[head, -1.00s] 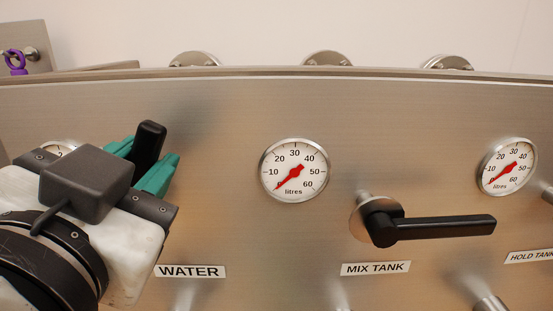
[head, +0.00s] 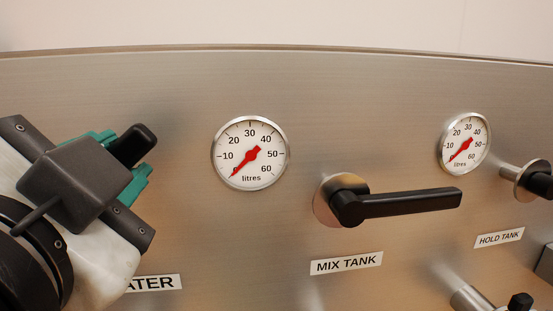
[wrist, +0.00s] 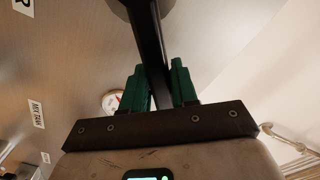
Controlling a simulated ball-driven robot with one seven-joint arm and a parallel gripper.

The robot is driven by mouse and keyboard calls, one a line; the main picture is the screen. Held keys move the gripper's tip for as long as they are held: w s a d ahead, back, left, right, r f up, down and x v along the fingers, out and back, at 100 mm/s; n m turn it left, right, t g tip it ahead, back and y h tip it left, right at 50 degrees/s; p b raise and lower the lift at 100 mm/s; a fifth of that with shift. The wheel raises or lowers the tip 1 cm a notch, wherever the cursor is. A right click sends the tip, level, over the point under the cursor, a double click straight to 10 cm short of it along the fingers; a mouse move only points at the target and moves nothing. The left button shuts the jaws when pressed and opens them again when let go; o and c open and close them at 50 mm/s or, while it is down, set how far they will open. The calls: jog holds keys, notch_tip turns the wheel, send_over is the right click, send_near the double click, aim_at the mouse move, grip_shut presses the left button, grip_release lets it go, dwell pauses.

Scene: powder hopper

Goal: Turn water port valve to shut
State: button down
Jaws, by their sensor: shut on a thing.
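The water port valve's black lever handle (head: 138,143) shows at the left of the head view, its end sticking out up and to the right past my gripper (head: 122,165). Its label, partly covered by my arm, reads "ATER" (head: 156,284). My gripper's green fingers are shut on this handle. In the wrist view the handle (wrist: 150,45) runs down from a round metal base (wrist: 143,8) at the top edge and passes between the fingers (wrist: 160,85). In the head view my gripper and wrist hide the valve's base.
The mix tank lever (head: 410,203) points right, with its label (head: 346,263) below. A litre gauge (head: 250,153) sits between it and my gripper, its red needle low. Farther right are another gauge (head: 463,144), the hold tank label (head: 499,238) and another black-handled valve (head: 538,182).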

jog(key=f+m+b, duration=0.1)
jog(key=b, duration=0.1)
jog(key=d+f+m+b, duration=0.1)
jog(key=m+b, duration=0.1)
jog(key=shift+w+d+f, duration=0.1)
jog(key=shift+w+f, duration=0.05)
jog(key=shift+f, duration=0.25)
jog(key=shift+d+m+b, duration=0.1)
jog(key=shift+m+b, duration=0.2)
jog(key=shift+m, duration=0.2)
jog(key=shift+r, duration=0.15)
jog(key=shift+d, duration=0.1)
